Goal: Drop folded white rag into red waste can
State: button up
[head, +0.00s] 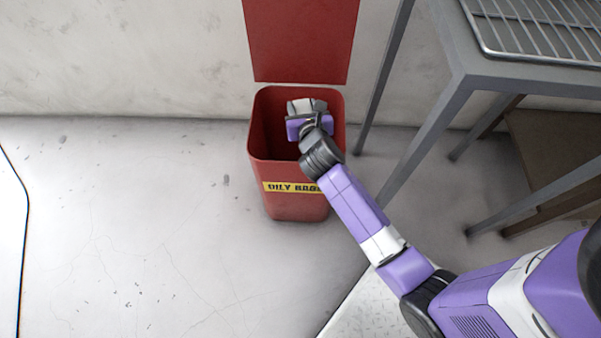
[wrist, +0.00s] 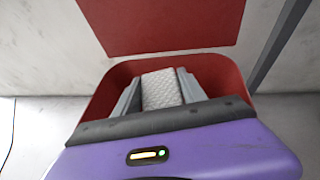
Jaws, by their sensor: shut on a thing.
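The red waste can (head: 296,205) stands on the floor against the wall, with its lid raised and a yellow "OILY RAGS" label on its front. My gripper (head: 307,106) is over the can's open mouth, within its rim as seen from the head. In the wrist view my gripper (wrist: 160,90) is shut on the folded white rag (wrist: 161,89), which shows a quilted texture between the two grey fingers. The can's red rim (wrist: 212,62) surrounds the fingers in that view. The can's bottom is hidden.
A grey metal table (head: 455,60) with a wire rack (head: 540,30) on it stands just right of the can, its legs close by. A dark cable (head: 25,210) lies at the far left. The floor left of the can is clear.

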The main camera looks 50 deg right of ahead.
jog(key=shift+f+b, duration=0.7)
jog(key=shift+f, duration=0.15)
jog(key=o, duration=1.6)
jog(key=shift+c, duration=0.2)
jog(key=p+v, duration=0.2)
jog(key=v, duration=0.6)
jog(key=shift+p, duration=0.3)
